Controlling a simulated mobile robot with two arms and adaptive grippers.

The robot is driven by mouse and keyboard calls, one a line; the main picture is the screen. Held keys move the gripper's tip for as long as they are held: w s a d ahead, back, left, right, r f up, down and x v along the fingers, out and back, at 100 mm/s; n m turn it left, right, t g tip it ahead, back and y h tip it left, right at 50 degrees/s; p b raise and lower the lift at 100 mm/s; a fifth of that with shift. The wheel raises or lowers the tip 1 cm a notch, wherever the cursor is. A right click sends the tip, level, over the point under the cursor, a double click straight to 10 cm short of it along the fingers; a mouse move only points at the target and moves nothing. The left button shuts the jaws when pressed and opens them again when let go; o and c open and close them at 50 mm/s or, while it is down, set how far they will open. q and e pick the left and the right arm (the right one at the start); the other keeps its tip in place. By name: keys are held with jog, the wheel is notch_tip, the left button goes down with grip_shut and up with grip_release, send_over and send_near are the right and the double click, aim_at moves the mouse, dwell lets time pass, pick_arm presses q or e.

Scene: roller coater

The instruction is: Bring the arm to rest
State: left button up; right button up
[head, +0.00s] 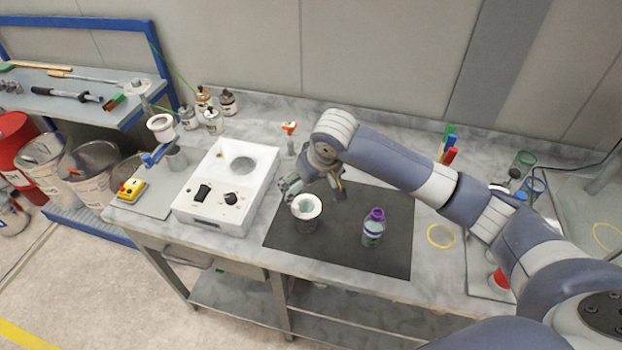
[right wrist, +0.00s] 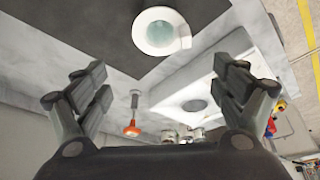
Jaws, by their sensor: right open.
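My right arm reaches in from the right in the head view and bends down over the dark mat (head: 345,250). Its gripper (head: 314,187) is open, with its fingers just behind a white-rimmed cup (head: 307,226). In the right wrist view, the open fingers (right wrist: 165,78) stand wide apart with nothing held between them. The cup (right wrist: 183,42) stands upright on the mat beyond the fingertips, apart from them. My left gripper is not in view.
A purple-capped bottle (head: 373,236) stands on the mat right of the cup. A white device (head: 215,205) with a round opening stands left of the mat. An orange-handled tool (head: 289,128) stands behind. Several small bottles (head: 213,122) stand at the back left. A yellow ring (head: 440,245) lies right.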

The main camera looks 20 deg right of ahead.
jog(key=s+a+f+n+y, duration=0.1)
jog(key=s+a+f, duration=0.2)
jog(key=s, duration=0.4)
jog(key=s+a+f+n+y, duration=0.1)
jog(key=s+a+f, duration=0.25)
jog(key=s, duration=0.45)
jog(key=s+d+f+m+g+h, duration=0.1)
jog(key=s+d+f, duration=0.1)
jog(key=s+d, duration=0.45)
jog(key=s+d+f+m+h, duration=0.1)
jog(key=s+d+f+h, duration=0.15)
jog(key=s, duration=0.65)
notch_tip(320, 180, down, 31)
jog(key=s+g+b, duration=0.1)
jog(key=s+b, duration=0.1)
jog(key=b, duration=0.5)
jog(key=s+d+f+b, duration=0.1)
jog(key=s+f+b, duration=0.2)
jog(key=s+f, duration=0.5)
jog(key=s+d+f+g+b, duration=0.1)
jog(key=s+d+f+b, duration=0.1)
jog(key=s+f, duration=0.6)
notch_tip(320, 180, down, 7)
jog(key=shift+s+d+g+y+b, duration=0.2)
jog(key=shift+s+g+y+b, duration=0.15)
jog(key=shift+b, duration=0.1)
